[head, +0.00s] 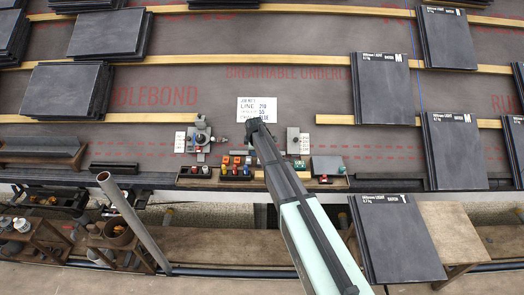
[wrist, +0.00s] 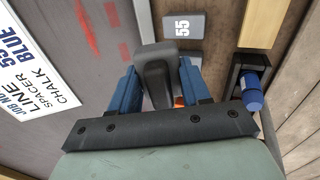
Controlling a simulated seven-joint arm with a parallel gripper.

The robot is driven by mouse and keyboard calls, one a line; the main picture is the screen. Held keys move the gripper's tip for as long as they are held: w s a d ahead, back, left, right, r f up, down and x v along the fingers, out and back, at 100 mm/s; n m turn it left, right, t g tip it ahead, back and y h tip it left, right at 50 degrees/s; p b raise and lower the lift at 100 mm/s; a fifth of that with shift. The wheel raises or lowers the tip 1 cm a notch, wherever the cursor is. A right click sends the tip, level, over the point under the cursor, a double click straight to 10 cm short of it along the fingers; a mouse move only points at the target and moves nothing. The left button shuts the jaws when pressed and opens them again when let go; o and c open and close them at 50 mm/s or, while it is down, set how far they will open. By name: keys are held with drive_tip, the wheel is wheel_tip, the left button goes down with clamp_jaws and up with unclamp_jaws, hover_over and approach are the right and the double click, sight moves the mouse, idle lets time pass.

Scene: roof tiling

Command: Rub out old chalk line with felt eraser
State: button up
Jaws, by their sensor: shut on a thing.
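My gripper (head: 257,128) is over the dark underlay, just below the job card in the head view. In the wrist view its blue fingers (wrist: 158,78) are shut on a dark grey block, which looks like the felt eraser (wrist: 155,57). I cannot tell whether the block touches the underlay. A thin blue line (head: 412,38) runs up the underlay at the upper right between slate stacks; I cannot tell if it is the old chalk line.
The white job card (head: 257,105) lies beside the gripper. Slate stacks (head: 387,90) and wooden battens (head: 190,60) surround the bare underlay. A pipe (head: 133,220) slants up at lower left.

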drive_tip(key=w+a+r+m+t, duration=0.1)
drive_tip(key=w+r+t, duration=0.1)
drive_tip(key=w, duration=0.5)
drive_tip(key=shift+w+r+t, duration=0.25)
drive_tip(key=shift+r+t, duration=0.15)
drive_tip(key=shift+r, duration=0.05)
drive_tip(key=shift+w+a+f, duration=0.1)
drive_tip(key=shift+x, duration=2.95)
drive_tip(key=shift+w+f, duration=0.25)
drive_tip(key=shift+f, duration=0.2)
